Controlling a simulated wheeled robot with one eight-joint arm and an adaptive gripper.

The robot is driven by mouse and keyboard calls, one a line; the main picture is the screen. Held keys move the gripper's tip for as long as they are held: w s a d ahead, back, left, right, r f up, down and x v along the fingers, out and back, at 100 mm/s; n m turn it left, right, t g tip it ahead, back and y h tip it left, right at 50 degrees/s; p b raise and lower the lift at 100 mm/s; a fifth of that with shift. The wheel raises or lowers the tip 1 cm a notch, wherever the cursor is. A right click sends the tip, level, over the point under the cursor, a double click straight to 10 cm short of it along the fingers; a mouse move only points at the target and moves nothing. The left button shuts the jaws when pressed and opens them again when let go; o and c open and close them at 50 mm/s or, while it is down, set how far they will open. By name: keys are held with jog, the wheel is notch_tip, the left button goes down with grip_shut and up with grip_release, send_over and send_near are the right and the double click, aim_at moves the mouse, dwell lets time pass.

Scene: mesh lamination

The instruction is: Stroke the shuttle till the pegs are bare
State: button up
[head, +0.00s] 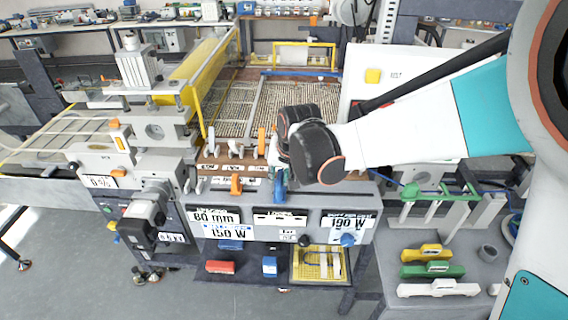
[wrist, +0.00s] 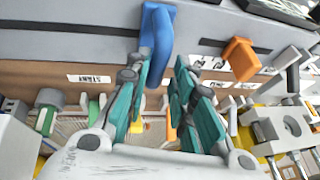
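My gripper (wrist: 165,72) is open. Its teal-padded fingers stand apart in the wrist view, with the tips at the lower end of a blue handle (wrist: 158,38); I cannot tell whether they touch it. The blue handle also shows in the head view (head: 279,186) below my dark wrist, which hides most of the gripper. An orange handle (head: 236,185) hangs to its left on the same front edge; it also shows in the wrist view (wrist: 240,58). Upright orange and white pieces stand along the brown rail (head: 222,168). I cannot tell which part is the shuttle or the pegs.
A grey press (head: 140,150) stands on the left. The mesh bed (head: 232,108) lies behind the rail, beside a yellow guard (head: 205,70). The front panel carries a dial (head: 348,239). Yellow (head: 427,253), green (head: 433,270) and white (head: 438,288) pieces lie at lower right.

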jog(key=shift+o, duration=0.2)
jog(key=shift+a, duration=0.2)
jog(key=shift+d, duration=0.1)
jog(key=d+p, duration=0.1)
jog(key=d, duration=2.3)
jog(key=shift+d, duration=0.4)
jog(key=p+v, duration=0.3)
jog(key=v, duration=1)
jog(key=shift+s+r, duration=0.3)
jog(key=shift+a+f+b, duration=0.15)
jog(key=shift+b, duration=0.25)
